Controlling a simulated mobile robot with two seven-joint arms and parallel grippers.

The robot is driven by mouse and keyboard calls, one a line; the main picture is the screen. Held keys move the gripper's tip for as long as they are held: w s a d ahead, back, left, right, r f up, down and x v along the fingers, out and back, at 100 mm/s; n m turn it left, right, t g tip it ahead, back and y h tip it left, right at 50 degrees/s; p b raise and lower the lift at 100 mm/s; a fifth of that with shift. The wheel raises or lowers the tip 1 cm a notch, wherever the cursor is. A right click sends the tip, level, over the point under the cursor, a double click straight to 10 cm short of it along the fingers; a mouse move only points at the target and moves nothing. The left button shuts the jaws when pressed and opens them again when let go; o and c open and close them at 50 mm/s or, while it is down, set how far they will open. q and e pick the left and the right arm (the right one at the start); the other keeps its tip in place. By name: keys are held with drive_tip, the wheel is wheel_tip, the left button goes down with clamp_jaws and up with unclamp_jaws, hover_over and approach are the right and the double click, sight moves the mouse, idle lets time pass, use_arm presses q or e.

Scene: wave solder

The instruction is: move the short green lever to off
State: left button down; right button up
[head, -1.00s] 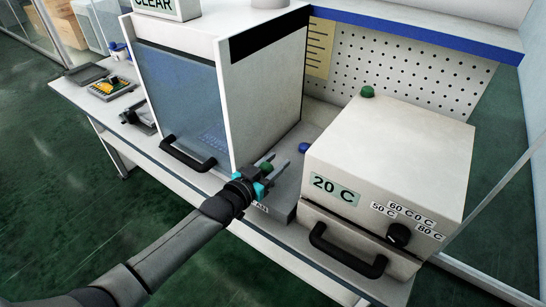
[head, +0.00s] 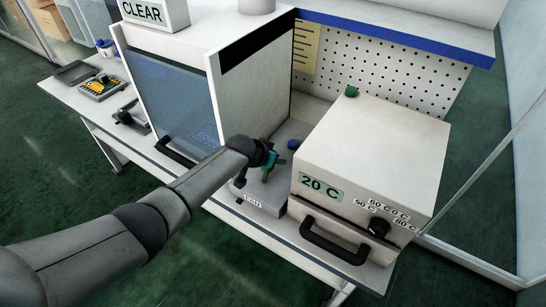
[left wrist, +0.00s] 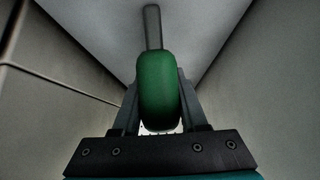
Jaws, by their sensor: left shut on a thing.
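The short green lever has a rounded green handle (left wrist: 158,85) on a grey stem. In the left wrist view the handle sits between the two fingers of my left gripper (left wrist: 160,115), which is shut on it. In the head view my left gripper (head: 270,163) is over the low grey box labelled FAN (head: 253,201), between the glass-fronted cabinet and the oven-like box. My wrist and forearm hide most of the lever there. My right gripper is in neither view.
The cabinet (head: 244,105) stands close on the left, with a CLEAR sign (head: 143,9) on top. The white box marked 20 C (head: 320,188) stands close on the right, with a black dial (head: 379,227) and front handle (head: 333,243). A blue button (head: 293,145) is behind the gripper.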

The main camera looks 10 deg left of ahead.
use_arm(q)
drive_tip(key=shift+f, duration=0.15)
idle(0.3)
drive_tip(key=shift+c, duration=2.2)
unclamp_jaws()
drive_tip(key=shift+s+r, duration=0.15)
drive_tip(key=shift+r, duration=0.2)
drive_tip(key=p+v, duration=0.5)
drive_tip(key=v, duration=0.9)
drive_tip(key=shift+r, duration=0.35)
